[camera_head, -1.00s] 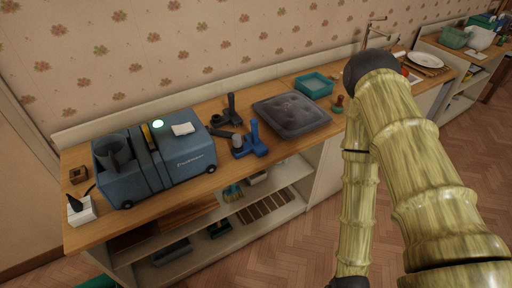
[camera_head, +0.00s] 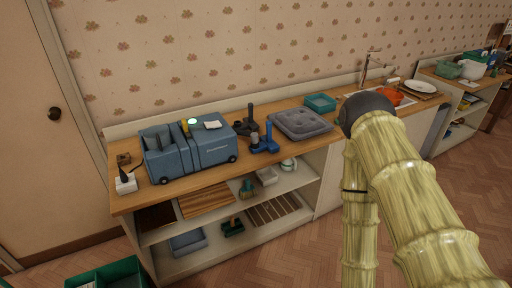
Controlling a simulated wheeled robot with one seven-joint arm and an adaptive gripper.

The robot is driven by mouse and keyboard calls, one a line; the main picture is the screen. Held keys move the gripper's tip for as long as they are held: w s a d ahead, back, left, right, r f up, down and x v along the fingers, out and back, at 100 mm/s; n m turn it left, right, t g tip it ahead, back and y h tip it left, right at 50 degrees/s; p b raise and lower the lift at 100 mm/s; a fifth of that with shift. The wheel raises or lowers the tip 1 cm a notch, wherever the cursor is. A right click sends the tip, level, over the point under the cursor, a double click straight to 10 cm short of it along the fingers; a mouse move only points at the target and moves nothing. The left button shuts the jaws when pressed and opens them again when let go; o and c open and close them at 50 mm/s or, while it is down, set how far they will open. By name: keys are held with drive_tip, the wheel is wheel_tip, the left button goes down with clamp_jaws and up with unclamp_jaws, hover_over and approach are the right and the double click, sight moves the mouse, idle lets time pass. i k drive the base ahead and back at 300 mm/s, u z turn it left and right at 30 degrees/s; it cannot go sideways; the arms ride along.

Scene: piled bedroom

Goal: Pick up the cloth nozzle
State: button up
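Two nozzle-like tools stand on the wooden counter (camera_head: 190,180) between the blue machine and the grey cushion. One is a blue nozzle (camera_head: 266,143) with an upright neck and a flat foot, near the front edge. The other is a black nozzle (camera_head: 246,122) with an upright neck, just behind and to its left. I cannot tell which is the cloth nozzle. My arm fills the right side of the view, in front of the counter. My gripper is outside the frame.
The blue machine (camera_head: 215,151) stands left of the nozzles, the grey cushion (camera_head: 300,124) right. A teal tray (camera_head: 320,102) and an orange bowl (camera_head: 390,97) are farther right. Shelves below hold several items. A green crate (camera_head: 108,275) stands on the floor. Open floor lies at right.

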sight(267, 142)
drive_tip(key=u, duration=1.15)
drive_tip(key=i, duration=1.6)
drive_tip(key=z, duration=0.5)
